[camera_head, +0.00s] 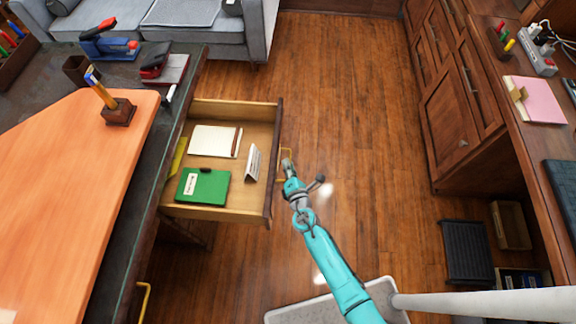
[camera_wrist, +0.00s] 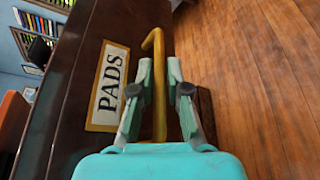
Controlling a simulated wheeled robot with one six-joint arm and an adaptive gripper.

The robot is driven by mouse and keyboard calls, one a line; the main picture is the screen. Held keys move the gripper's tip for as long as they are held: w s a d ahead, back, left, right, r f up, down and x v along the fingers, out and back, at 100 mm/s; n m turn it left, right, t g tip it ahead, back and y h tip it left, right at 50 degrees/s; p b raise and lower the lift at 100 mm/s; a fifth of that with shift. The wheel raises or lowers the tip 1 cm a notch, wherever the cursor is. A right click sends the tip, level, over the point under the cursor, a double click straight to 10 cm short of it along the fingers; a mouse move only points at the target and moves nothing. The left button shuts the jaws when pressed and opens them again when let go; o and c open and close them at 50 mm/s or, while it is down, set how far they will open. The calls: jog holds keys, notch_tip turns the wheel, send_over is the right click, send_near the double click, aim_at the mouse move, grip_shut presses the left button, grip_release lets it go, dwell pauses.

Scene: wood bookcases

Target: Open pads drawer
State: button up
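The pads drawer (camera_head: 262,205) is pulled well out of the desk at the left in the head view, its inside showing. Its front (camera_wrist: 75,90) fills the left of the wrist view and carries a gold-framed label (camera_wrist: 108,87) reading PADS. In the head view my gripper (camera_head: 287,168) is just right of the drawer front.
The drawer holds a white notepad (camera_head: 216,141), a green pad (camera_head: 203,187) and a small folded card (camera_head: 254,162). The desk's dark edge (camera_head: 128,207) lies left. Wooden cabinets (camera_head: 450,100) stand right. Bare floor (camera_head: 345,110) lies between.

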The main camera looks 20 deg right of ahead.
jog(key=shift+o, duration=1)
jog(key=v, duration=1.2)
jog(key=s+d+r+m+g+y, duration=0.1)
jog(key=s+d+r+m, duration=0.15)
jog(key=s+m, duration=0.55)
jog(key=s+d+r+m+g, duration=0.1)
jog(key=s+d+r+m, duration=0.15)
jog(key=s, duration=0.95)
jog(key=s+r+m, duration=0.5)
jog(key=r+m, duration=0.2)
jog(key=r, duration=0.2)
jog(key=s+d+r+m+t+h, duration=0.1)
jog(key=s+r+m, duration=0.4)
jog(key=r, duration=0.5)
jog(key=shift+s+r+m, duration=0.15)
jog(key=shift+m, duration=0.8)
jog(key=shift+d, duration=0.1)
